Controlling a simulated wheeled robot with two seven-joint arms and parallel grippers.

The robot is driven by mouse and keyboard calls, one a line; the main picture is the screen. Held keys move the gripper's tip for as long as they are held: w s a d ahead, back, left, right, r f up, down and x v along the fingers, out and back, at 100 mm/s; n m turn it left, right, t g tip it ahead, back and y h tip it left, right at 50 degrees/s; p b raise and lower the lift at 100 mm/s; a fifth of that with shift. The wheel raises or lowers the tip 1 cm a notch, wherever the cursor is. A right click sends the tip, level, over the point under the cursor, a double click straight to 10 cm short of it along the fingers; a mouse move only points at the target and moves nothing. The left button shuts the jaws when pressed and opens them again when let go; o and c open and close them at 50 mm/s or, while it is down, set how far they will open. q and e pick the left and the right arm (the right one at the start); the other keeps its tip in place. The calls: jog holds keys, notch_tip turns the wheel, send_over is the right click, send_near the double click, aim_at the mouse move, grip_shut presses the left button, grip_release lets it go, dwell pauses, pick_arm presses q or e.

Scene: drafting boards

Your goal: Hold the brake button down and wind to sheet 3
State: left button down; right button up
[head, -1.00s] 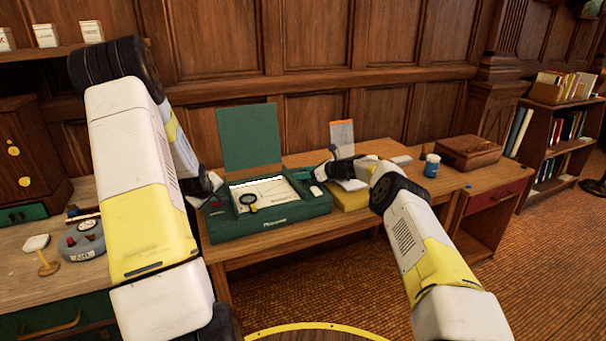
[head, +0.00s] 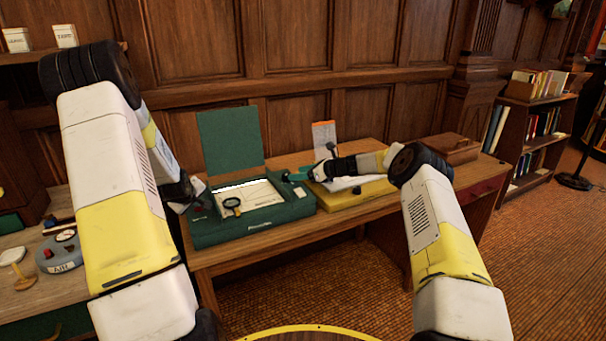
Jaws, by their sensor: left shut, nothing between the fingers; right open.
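A green case (head: 255,232) with its lid (head: 231,140) raised stands on the wooden desk. A pale sheet (head: 258,194) shows in its window, too small to read. A black ring with a short handle (head: 232,206) lies at the window's lower left. My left gripper (head: 198,187) is shut and empty at the case's left edge; I cannot tell whether it touches a button there. My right gripper (head: 314,173) is open, just past the case's right end, above a yellow block (head: 350,197). The brake button and the winding part are too small or hidden to make out.
A card with an orange top (head: 323,134) stands behind the yellow block. A brown box (head: 448,148) sits at the desk's right end. A grey round device (head: 62,254) is on the left table. The desk's front strip is clear.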

aim_at(287, 174)
jog(key=shift+v, duration=0.8)
jog(key=shift+a, duration=0.1)
jog(key=shift+m+t, duration=0.5)
jog(key=shift+t, duration=0.1)
jog(key=s+a, duration=0.1)
jog(key=s+a+r, duration=0.1)
jog(key=a, duration=0.1)
jog(key=s+a+r, duration=0.1)
jog(key=shift+s+a, duration=0.1)
jog(key=shift+a, duration=0.15)
jog(key=shift+s+r+m+t, duration=0.1)
jog(key=shift+s+m+t, duration=0.15)
jog(key=shift+m+t, duration=0.05)
jog(key=shift+s+d+m+t+h, duration=0.2)
jog(key=shift+d+m+t+h, duration=0.05)
jog(key=shift+m+t+h, duration=0.05)
jog(key=shift+s+d+f+m+t+h, duration=0.1)
jog(key=shift+s+d+m+t+h, duration=0.1)
jog(key=shift+d+m+t+h, duration=0.4)
jog(key=shift+s+d+f+m+t+h, duration=0.15)
jog(key=shift+d+h, duration=0.25)
jog(key=shift+d, duration=0.5)
jog(key=shift+s+d+r+m+t+h, duration=0.1)
jog(key=shift+s+d+m+t+h, duration=0.15)
jog(key=shift+d+m+h, duration=0.4)
jog(key=shift+w+f+y, duration=0.1)
jog(key=shift+w+y, duration=0.05)
jog(key=shift+y, duration=0.1)
